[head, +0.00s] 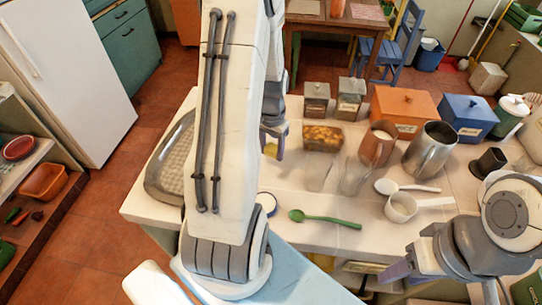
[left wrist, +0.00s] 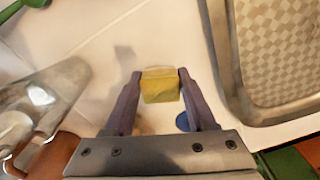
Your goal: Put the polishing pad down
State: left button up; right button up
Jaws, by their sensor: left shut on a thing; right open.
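The polishing pad, a small yellow block (left wrist: 160,86), is gripped between the two purple fingers of my left gripper (left wrist: 158,90) in the left wrist view. It appears held above the white worktop (left wrist: 90,38), apart from it. In the head view my left gripper (head: 272,146) is beyond my arm, with only a sliver of the yellow pad (head: 270,149) showing; the rest is hidden. My right gripper (head: 398,270) is at the lower right near the worktop's front edge, open and empty.
A metal tray (head: 163,172) lies left of the pad. Glasses (head: 355,176), a copper jug (head: 377,145), a steel jug (head: 428,150) and boxes stand to the right. A green spoon (head: 325,218) and a blue-rimmed round thing (head: 267,203) lie nearer. Some bare worktop lies between.

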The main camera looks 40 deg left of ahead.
aim_at(271, 165)
pick_arm(q)
jog(key=shift+f+p, duration=0.3)
jog(key=shift+f, duration=1.65)
jog(key=shift+f, duration=0.2)
jog(key=o, duration=1.3)
jog(key=shift+r, duration=0.1)
notch_tip(271, 165, up, 12)
jog(key=shift+r+b, duration=0.15)
jog(key=shift+b, duration=0.5)
